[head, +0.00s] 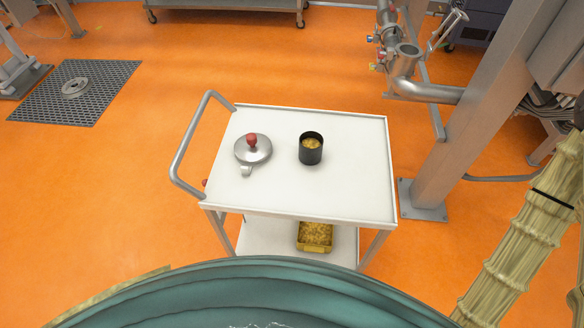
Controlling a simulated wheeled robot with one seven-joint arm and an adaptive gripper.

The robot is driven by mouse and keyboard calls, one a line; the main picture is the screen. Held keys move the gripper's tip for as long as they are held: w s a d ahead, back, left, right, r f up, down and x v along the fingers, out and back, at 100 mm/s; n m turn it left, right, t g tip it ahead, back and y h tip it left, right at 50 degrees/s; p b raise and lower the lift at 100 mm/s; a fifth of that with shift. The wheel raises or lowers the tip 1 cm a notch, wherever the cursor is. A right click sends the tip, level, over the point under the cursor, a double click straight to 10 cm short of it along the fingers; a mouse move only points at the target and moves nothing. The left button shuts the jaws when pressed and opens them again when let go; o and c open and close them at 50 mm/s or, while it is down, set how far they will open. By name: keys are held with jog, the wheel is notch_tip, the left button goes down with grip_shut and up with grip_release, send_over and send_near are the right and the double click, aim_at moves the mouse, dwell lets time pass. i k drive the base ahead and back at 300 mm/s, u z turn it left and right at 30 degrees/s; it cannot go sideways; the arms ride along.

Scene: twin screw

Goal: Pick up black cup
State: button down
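The black cup (311,156) stands upright on the white top of the cart (340,198), a little right of its middle. It holds something yellowish-brown that shows through its open top. My gripper is not in this view, so its state and its place relative to the cup cannot be seen. Nothing touches or hides the cup.
A round metal lid with a red knob (252,148) lies left of the cup. The cart has a raised rim and a grey handle (180,153) at left. A yellow tray (314,236) sits on its lower shelf. A steel column (465,135) and pipes stand close at right.

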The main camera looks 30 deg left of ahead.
aim_at(311, 144)
jog(key=k, duration=0.35)
jog(key=u, duration=0.4)
jog(key=i, duration=0.6)
jog(key=u, duration=0.35)
